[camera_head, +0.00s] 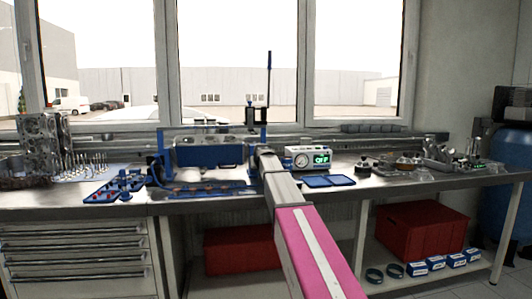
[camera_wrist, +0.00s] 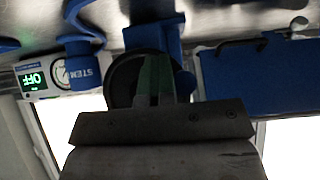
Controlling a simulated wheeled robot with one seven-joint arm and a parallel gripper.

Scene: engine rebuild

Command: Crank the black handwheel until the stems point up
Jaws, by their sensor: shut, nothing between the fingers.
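The black handwheel (camera_wrist: 122,80) shows in the wrist view as a round dark disc, partly covered by my gripper. My gripper (camera_wrist: 155,72) is shut, with its two greenish fingers together in front of the wheel. Whether they touch the wheel I cannot tell. In the head view my arm reaches the right end of the blue fixture (camera_head: 160,170), and it hides the wheel and my fingertips there. The fixture holds a blue block (camera_head: 208,155). Which way its stems point I cannot make out. The wrist view is upside down.
A white box (camera_head: 300,158) with a green OFF display stands right of the fixture. A blue bracket (camera_wrist: 85,68) marked STEM shows in the wrist view. Blue trays (camera_head: 328,181), small parts and an engine block (camera_head: 42,140) crowd the bench. Its front edge is mostly clear.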

